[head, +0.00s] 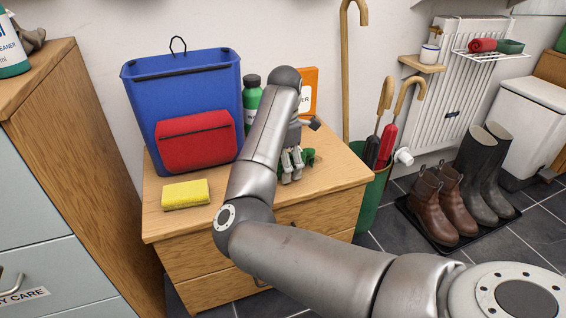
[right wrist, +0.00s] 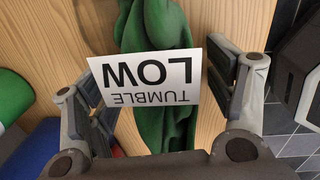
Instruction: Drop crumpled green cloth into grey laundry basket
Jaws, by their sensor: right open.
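The crumpled green cloth (right wrist: 152,25) lies on the wooden cabinet top in the right wrist view, with a white "TUMBLE LOW" label (right wrist: 148,82) over its middle. In the head view only a small green bit of the cloth (head: 309,156) shows beside my right gripper (head: 292,166); the arm and fingers hide the rest. In the right wrist view my right gripper (right wrist: 168,100) is open, with one finger on each side of the cloth and label. I cannot tell whether the fingers touch the cloth. My left gripper and a grey laundry basket are not in view.
On the wooden cabinet (head: 225,218) stand a blue bag (head: 195,85) with a red pocket, a green bottle (head: 252,95), an orange box (head: 309,88) and a yellow sponge (head: 186,194). A green umbrella stand (head: 370,205), boots (head: 440,205) and a white bin (head: 515,120) are right.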

